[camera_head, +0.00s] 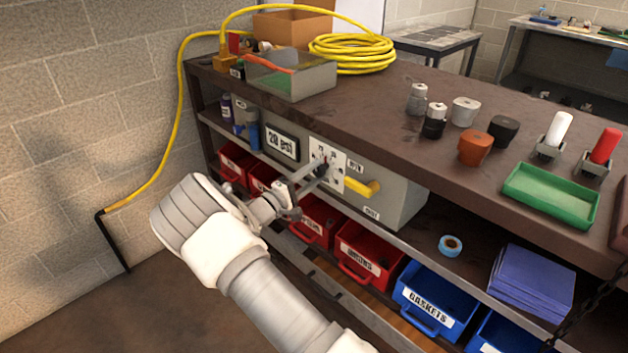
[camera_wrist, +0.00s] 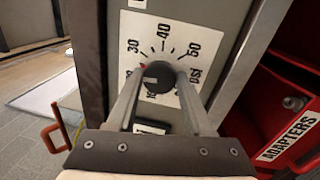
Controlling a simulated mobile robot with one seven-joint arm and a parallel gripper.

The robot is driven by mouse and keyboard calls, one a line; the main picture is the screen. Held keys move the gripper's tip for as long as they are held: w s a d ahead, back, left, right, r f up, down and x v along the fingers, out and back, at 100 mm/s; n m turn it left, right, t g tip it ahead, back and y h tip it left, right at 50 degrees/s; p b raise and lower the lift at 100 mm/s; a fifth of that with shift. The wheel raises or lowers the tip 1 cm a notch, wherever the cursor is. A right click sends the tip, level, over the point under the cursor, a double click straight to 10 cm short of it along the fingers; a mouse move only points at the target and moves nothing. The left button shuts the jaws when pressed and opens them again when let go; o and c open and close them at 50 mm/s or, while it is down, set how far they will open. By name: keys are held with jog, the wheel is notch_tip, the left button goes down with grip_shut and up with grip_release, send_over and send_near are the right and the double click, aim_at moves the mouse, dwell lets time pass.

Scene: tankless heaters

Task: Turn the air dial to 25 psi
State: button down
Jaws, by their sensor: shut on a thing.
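The air dial is a black round knob (camera_wrist: 159,79) on a white plate (camera_wrist: 135,24) marked with numbers such as 30, 40 and 50. A small red mark shows at the knob's upper left, near the 30 side. In the head view the dial plate (camera_head: 329,157) is on the front of a grey box. My gripper (camera_wrist: 160,84) is shut on the knob, one finger on each side. In the head view my gripper (camera_head: 314,172) reaches the dial and hides part of it. A display (camera_head: 281,144) left of the dial reads 20 psi.
A yellow valve handle (camera_head: 362,187) sits just right of the dial, between OPEN and SHUT labels. Red bins (camera_head: 369,251) and a blue GASKETS bin (camera_head: 434,299) stand below. The bench top (camera_head: 385,110) overhangs the box. In the wrist view, a red ADAPTERS bin (camera_wrist: 280,115) is close at right.

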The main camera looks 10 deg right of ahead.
jog(key=shift+m+b, duration=0.3)
jog(key=shift+m, duration=0.3)
jog(key=shift+c, duration=1.6)
grip_release()
jog(key=shift+a, duration=0.1)
jog(key=p+v, duration=0.3)
jog(key=v, duration=1.4)
jog(key=shift+s+a, duration=0.1)
